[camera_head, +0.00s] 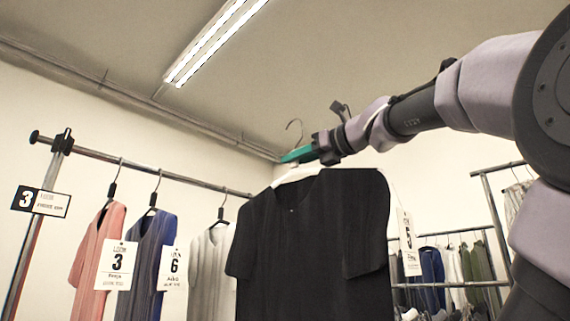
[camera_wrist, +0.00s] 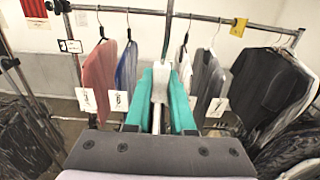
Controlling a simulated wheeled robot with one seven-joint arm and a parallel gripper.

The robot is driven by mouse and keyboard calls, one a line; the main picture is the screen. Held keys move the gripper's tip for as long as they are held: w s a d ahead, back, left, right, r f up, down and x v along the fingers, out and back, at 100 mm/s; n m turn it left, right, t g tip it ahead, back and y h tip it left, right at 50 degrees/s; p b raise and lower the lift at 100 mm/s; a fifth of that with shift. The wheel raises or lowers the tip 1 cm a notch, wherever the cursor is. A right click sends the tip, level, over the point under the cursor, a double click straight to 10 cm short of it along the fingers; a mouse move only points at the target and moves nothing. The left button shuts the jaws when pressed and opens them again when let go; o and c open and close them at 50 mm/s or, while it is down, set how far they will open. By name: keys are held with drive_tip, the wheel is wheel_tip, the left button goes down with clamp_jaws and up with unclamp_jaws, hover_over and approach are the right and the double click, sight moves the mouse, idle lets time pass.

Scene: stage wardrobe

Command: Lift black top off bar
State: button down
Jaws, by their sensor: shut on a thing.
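The black short-sleeved top (camera_head: 312,245) hangs from a pale hanger (camera_head: 297,175) in the middle of the head view. My gripper (camera_head: 293,156), with green fingers, is shut on the hanger's neck just above the collar. The hanger's hook (camera_head: 296,126) stands up above my fingers, and no bar shows in it in the head view. In the wrist view my gripper (camera_wrist: 160,88) has the white hanger neck (camera_wrist: 160,80) between its green fingers. The bar (camera_head: 150,170) runs behind the top, which hides its far end.
On the bar to the left hang a coral top (camera_head: 92,250), a blue top (camera_head: 147,255) and a pale grey top (camera_head: 210,258). A number 3 sign (camera_head: 40,201) is on the left post. Another rack with clothes (camera_head: 455,265) stands at the back right.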

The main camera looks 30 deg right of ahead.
drive_tip(key=shift+v, duration=3)
